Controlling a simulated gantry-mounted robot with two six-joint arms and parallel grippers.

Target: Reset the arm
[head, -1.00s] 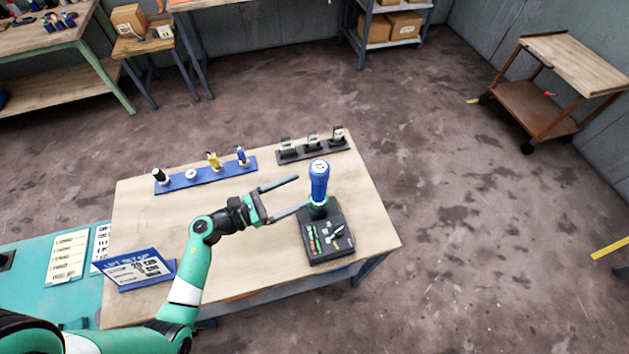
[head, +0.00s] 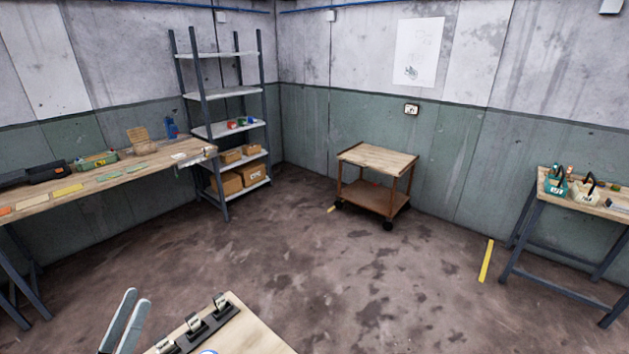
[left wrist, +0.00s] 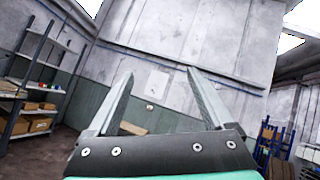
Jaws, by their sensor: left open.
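My left gripper (head: 137,298) shows at the lower left of the head view, its two grey fingers pointing up beside the near worktable (head: 260,335). The left wrist view shows the same gripper (left wrist: 159,73) open, with nothing between its fingers. It faces the upper wall of the room. My right gripper is in neither view. Most of the worktable is cut off below the head view.
A black rack (head: 212,316) with several small parts sits on the table edge. A wooden cart (head: 375,160), grey shelves (head: 228,93), a long workbench (head: 120,170) and a side bench (head: 590,205) stand along the walls. The floor between is clear.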

